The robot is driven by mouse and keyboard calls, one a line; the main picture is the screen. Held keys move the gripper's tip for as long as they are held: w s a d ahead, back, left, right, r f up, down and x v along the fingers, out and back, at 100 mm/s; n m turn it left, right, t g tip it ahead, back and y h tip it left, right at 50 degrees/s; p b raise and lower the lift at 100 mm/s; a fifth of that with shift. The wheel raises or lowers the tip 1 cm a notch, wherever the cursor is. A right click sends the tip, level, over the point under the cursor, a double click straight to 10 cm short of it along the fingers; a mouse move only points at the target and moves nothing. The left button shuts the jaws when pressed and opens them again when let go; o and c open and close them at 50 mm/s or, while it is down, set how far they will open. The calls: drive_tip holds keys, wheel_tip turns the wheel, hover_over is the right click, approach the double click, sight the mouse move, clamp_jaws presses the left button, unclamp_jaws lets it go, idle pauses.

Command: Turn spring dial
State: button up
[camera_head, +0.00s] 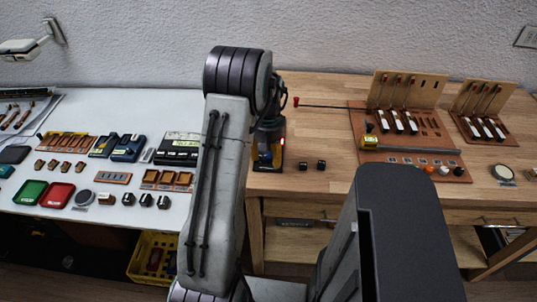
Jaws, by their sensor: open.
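My gripper (268,146) hangs at the end of my arm over the left end of the wooden bench, small and partly hidden by the arm. Its jaws are open. It is above or beside a dark stand with yellow parts (277,160); I cannot tell whether they touch. No part is clearly marked as the spring dial. A round pale-faced dial (503,172) lies at the bench's right. An orange knob (429,169), a white knob (444,170) and a black knob (459,171) sit on the front of the piano action board (362,116). My gripper is well left of these.
A second action board (463,126) stands at right. A red-tipped rod (325,106) lies behind, and two small black blocks (312,165) sit near the front edge. The white table (100,222) at left holds trays and parts. A yellow crate (140,262) is below.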

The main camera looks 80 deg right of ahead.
sight(269, 155)
drive_tip(key=shift+o, duration=0.2)
clamp_jaws()
drive_tip(key=shift+m+b, duration=0.4)
drive_tip(key=shift+m, duration=0.9)
drive_tip(key=shift+c, duration=0.2)
unclamp_jaws()
wheel_tip(269, 155, up, 12)
idle(0.3)
idle(0.7)
